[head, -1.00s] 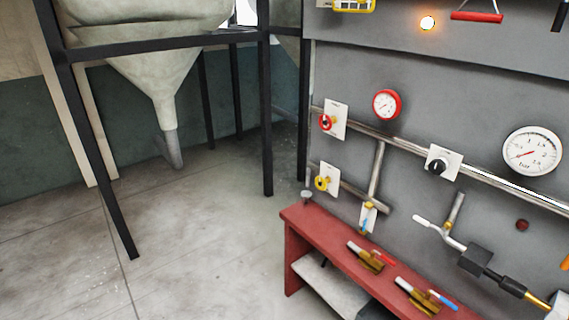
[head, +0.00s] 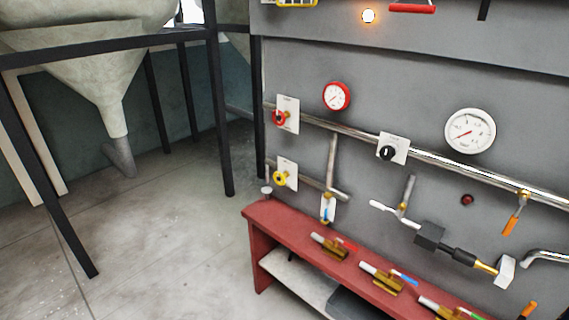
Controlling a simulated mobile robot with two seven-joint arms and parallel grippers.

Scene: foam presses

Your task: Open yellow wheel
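The yellow wheel (head: 280,179) is a small round handwheel on a white plate (head: 289,170) on the grey panel. It sits below a similar red wheel (head: 279,117) and just above the left end of the red bench. The wheel is unobstructed in the head view, but too small to tell how far it is turned. Neither of my grippers shows in the head view.
The red bench (head: 262,215) in front of the panel carries several brass valves (head: 328,246). Pipes, a black knob (head: 388,153) and gauges (head: 470,131) cover the panel. A hopper (head: 100,70) on black posts stands left; the floor (head: 165,240) between is clear.

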